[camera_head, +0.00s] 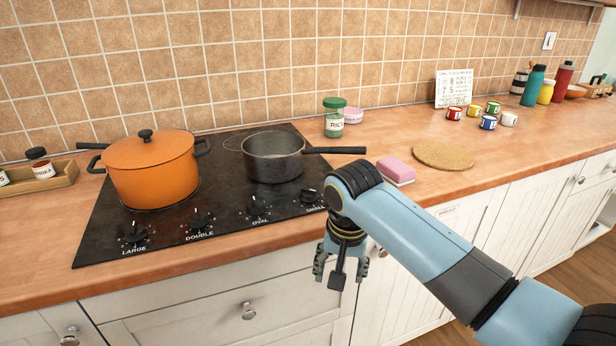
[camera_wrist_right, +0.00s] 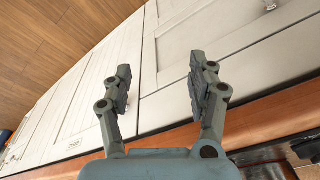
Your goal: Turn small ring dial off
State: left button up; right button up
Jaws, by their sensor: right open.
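The small ring dial (camera_head: 310,197) is a black knob at the front right corner of the black hob (camera_head: 225,205). Its pointer direction is too small to tell, and its label is partly hidden beside my right arm. A dark knob shape (camera_wrist_right: 306,148), probably this dial, shows at the lower right edge of the right wrist view. My right gripper (camera_head: 341,270) hangs open and empty in front of the counter edge, below and slightly right of the dial. Its spread fingers also show in the right wrist view (camera_wrist_right: 160,68), facing the cabinet fronts. My left gripper is out of view.
Three other dials line the hob front. An orange pot (camera_head: 150,175) and a dark saucepan (camera_head: 273,160) stand on the hob, the saucepan's handle pointing right. A pink sponge (camera_head: 396,170) and a cork mat (camera_head: 443,156) lie right of the hob. Cabinet handles (camera_head: 248,311) stick out below.

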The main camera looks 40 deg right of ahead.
aim_at(308, 189)
jog(key=w+r+m, duration=0.2)
jog(key=w+r, duration=0.1)
jog(key=r, duration=0.1)
jog(key=w+d+r+m+p, duration=0.1)
jog(key=w+r+m, duration=0.1)
jog(key=w+r, duration=0.2)
jog(key=w+d+r+m+g, duration=0.1)
jog(key=w+r+m, duration=0.2)
jog(key=r, duration=0.2)
jog(key=shift+w+d+p, duration=0.1)
jog(key=shift+w+p, duration=0.15)
jog(key=shift+p, duration=0.05)
jog(key=w+d+r+m+y, duration=0.1)
jog(key=w+d+r+m, duration=0.1)
jog(key=w+r+m, duration=0.4)
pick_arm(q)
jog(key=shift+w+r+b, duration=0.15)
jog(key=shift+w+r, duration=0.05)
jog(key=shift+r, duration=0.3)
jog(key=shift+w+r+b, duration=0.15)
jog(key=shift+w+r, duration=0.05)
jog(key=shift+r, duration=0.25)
pick_arm(e)
jog(key=shift+g, duration=0.4)
notch_tip(308, 189, down, 11)
jog(key=shift+a+r, duration=0.1)
jog(key=shift+r, duration=0.1)
jog(key=shift+c, duration=0.3)
jog(key=c, duration=1.1)
